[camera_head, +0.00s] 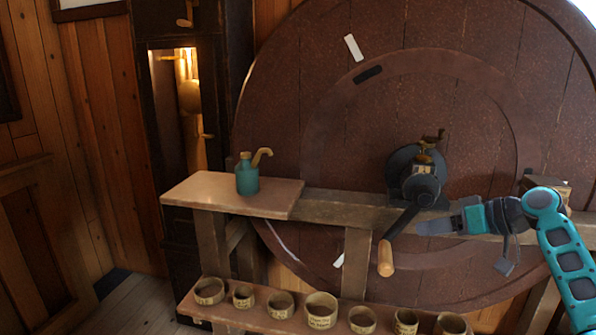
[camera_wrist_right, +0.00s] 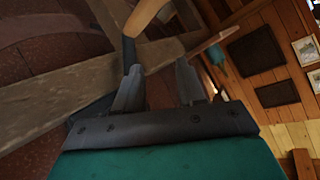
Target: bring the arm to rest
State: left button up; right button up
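My right gripper (camera_head: 424,228) reaches in from the right in the head view, beside the crank (camera_head: 405,222) of the big wheel. In the right wrist view my right gripper (camera_wrist_right: 158,72) has its two fingers apart with nothing between them. The crank's wooden handle (camera_head: 385,258) hangs at the lower end of its dark arm, left of and below the fingertips, apart from them. The handle also shows beyond the fingers in the wrist view (camera_wrist_right: 143,14). My left gripper is not in view.
A large dark red wooden wheel (camera_head: 300,110) stands behind a wooden beam (camera_head: 340,205). A teal oil can (camera_head: 247,178) stands on a shelf (camera_head: 200,190) at the left. Several labelled round wooden pieces (camera_head: 320,309) line a low shelf. Floor shows at lower left.

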jog(key=s+a+f+m+h, duration=0.15)
jog(key=s+f, duration=0.25)
jog(key=f, duration=0.4)
jog(key=s+a+f+h, duration=0.1)
jog(key=s+f+h, duration=0.15)
jog(key=f, duration=0.65)
jog(key=s+a+f+m+h, duration=0.1)
jog(key=s+f, duration=0.3)
jog(key=f, duration=0.4)
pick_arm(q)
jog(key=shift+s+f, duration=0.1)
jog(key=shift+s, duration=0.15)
pick_arm(e)
jog(key=s+a+f+t+h, duration=0.1)
jog(key=s+a+f, duration=0.1)
jog(key=s, duration=0.8)
jog(key=s+a+f+t+h, duration=0.1)
jog(key=s+a, duration=0.3)
jog(key=s, duration=0.7)
jog(key=shift+s+a+f+t+h, duration=0.15)
jog(key=shift+a+f+t+h, duration=0.15)
jog(key=shift+f+t, duration=0.4)
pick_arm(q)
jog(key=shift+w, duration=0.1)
pick_arm(e)
jog(key=shift+f, duration=0.1)
